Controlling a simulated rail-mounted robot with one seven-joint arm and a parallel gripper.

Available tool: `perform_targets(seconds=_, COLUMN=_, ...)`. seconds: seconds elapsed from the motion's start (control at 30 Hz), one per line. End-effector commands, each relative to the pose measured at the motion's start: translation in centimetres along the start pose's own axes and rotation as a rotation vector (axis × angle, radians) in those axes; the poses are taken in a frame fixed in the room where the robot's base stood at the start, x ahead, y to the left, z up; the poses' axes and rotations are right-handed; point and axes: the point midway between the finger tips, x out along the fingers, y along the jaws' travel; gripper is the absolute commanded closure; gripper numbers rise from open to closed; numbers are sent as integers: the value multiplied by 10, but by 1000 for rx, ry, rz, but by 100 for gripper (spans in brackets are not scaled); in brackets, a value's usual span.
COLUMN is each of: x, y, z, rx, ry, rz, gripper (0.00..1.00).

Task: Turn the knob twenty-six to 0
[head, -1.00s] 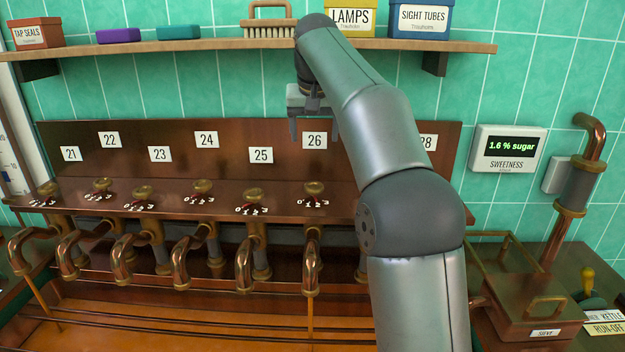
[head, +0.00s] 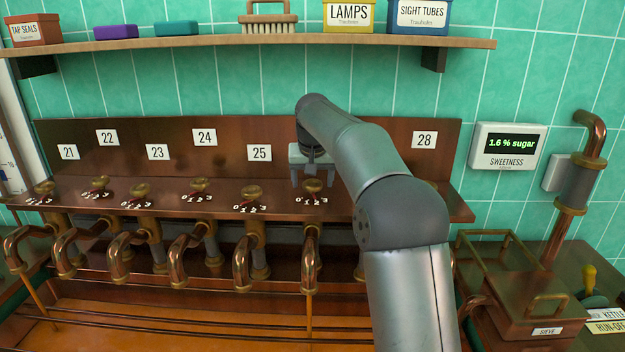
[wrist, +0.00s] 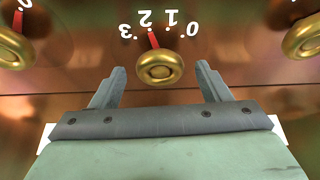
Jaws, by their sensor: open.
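Knob twenty-six (head: 312,186) is a round brass knob on the copper ledge, with a 0 to 3 scale around it. In the wrist view this knob (wrist: 160,69) lies between the fingertips and slightly beyond them, with a gap on each side. Its red pointer (wrist: 153,40) points toward the 2. My gripper (head: 311,178) is open just above and behind the knob; it also fills the lower wrist view (wrist: 162,78). The number 26 plate is hidden behind my gripper and arm in the head view. A thin amber stream (head: 309,316) runs from the spout below.
Knob twenty-five (head: 252,191) stands close on the left, with more knobs in a row beyond. My arm hides the area to the right, below plate 28 (head: 424,140). A wooden shelf (head: 300,43) runs above. The sweetness display (head: 508,146) reads 1.6 % sugar.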

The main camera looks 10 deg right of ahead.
Motion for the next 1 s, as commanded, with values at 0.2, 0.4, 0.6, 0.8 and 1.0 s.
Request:
perform_targets(seconds=0.2, x=3, y=0, z=0, rx=0, ry=0, rz=0, gripper=30)
perform_targets(seconds=0.4, x=2, y=0, z=0, rx=0, ry=0, rz=0, gripper=61)
perform_targets(seconds=0.6, x=2, y=0, z=0, rx=1, ry=0, rz=0, gripper=75)
perform_targets(seconds=0.8, x=1, y=-1, z=0, rx=29, ry=0, rz=12, gripper=75)
perform_targets(seconds=1.0, x=0, y=-3, z=-2, rx=120, ry=0, rz=51, gripper=75)
